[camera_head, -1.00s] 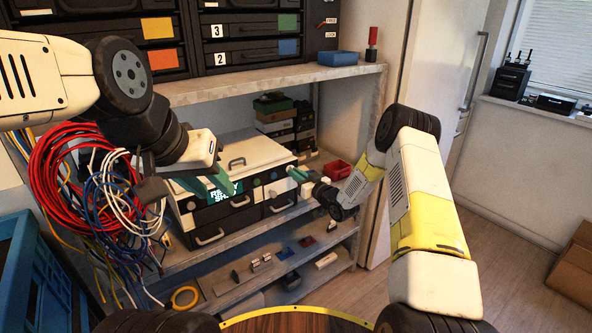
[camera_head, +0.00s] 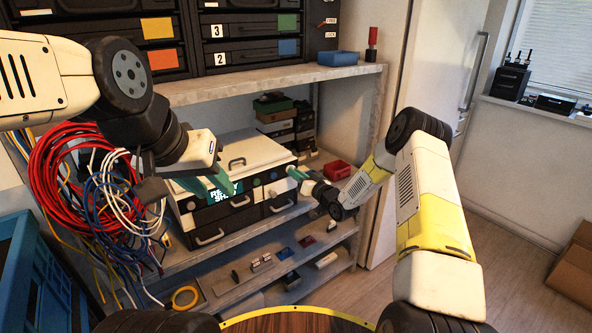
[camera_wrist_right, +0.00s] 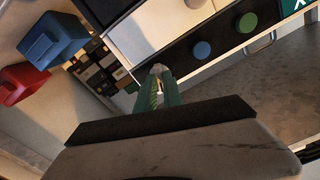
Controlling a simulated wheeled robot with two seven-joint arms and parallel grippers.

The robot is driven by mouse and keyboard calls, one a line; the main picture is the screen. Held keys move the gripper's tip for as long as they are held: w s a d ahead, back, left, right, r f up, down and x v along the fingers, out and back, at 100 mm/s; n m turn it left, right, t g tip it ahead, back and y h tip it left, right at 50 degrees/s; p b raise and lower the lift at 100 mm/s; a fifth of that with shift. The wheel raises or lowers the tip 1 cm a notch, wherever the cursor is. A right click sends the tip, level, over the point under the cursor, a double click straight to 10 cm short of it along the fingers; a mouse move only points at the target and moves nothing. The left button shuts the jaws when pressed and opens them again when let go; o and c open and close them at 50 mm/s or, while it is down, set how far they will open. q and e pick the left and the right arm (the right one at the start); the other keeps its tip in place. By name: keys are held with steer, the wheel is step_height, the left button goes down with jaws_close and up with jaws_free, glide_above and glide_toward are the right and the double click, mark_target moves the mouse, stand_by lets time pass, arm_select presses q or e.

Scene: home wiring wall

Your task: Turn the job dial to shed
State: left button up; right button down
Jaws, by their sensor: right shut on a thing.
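The white and dark cabinet unit (camera_head: 245,160) stands on the shelf, with a lit display (camera_head: 222,194) and a row of round knobs on its front. My right gripper (camera_head: 294,173) is at the right end of that row. In the right wrist view its green fingers (camera_wrist_right: 158,88) are shut on a small pale dial (camera_wrist_right: 157,69), mostly hidden between the fingertips. A blue knob (camera_wrist_right: 202,50) and a green knob (camera_wrist_right: 246,22) sit beside it on the dark panel. My left gripper (camera_head: 208,187) is in front of the display's left side; its finger gap is not clear. Dial lettering is unreadable.
Drawers with handles (camera_head: 211,238) lie below the panel. A red bin (camera_head: 337,170) stands right of the unit. Bundled red cables (camera_head: 45,185) hang at the left. A lower shelf holds small parts and a yellow tape ring (camera_head: 185,297).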

steer(key=c, duration=1.5)
jaws_free()
steer(key=shift+s+d, duration=0.1)
steer(key=v, duration=0.7)
steer(key=shift+s+d, duration=0.2)
steer(key=shift+s, duration=0.05)
